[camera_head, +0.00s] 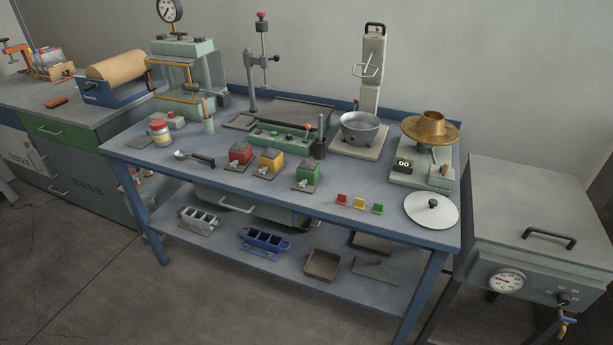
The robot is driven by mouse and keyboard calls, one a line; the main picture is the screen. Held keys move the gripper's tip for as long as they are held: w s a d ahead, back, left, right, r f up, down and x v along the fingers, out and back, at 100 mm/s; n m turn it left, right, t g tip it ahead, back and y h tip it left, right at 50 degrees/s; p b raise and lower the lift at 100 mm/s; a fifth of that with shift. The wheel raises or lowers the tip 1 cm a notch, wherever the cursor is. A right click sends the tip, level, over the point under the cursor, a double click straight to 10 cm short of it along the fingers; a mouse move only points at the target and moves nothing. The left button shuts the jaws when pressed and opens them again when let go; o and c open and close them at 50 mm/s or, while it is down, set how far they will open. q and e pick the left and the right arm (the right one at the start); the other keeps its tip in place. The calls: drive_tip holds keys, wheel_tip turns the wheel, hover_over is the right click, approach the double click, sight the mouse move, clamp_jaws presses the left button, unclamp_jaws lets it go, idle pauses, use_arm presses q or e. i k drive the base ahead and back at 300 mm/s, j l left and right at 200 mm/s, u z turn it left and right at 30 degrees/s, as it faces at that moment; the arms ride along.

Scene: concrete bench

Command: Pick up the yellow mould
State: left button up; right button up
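The yellow mould (271,160) is a small block with a metal fitting on its front, sitting on a dark base plate on the blue bench top (225,185). It stands upright between a red mould (240,153) on its left and a green mould (308,174) on its right, with small gaps between them. Neither of my grippers shows in the head view.
A spoon-like tool (195,158) lies left of the moulds. A dark cylinder (320,140) stands behind the green one. Small red, yellow and green pieces (359,203) and a round lid (431,209) lie to the right.

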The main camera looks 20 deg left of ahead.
sight(272, 158)
drive_tip(key=i+j, duration=0.2)
drive_tip(key=j, duration=0.15)
drive_tip(key=i+j, duration=0.2)
drive_tip(key=j, duration=0.2)
drive_tip(key=i+j, duration=0.2)
drive_tip(key=j, duration=0.15)
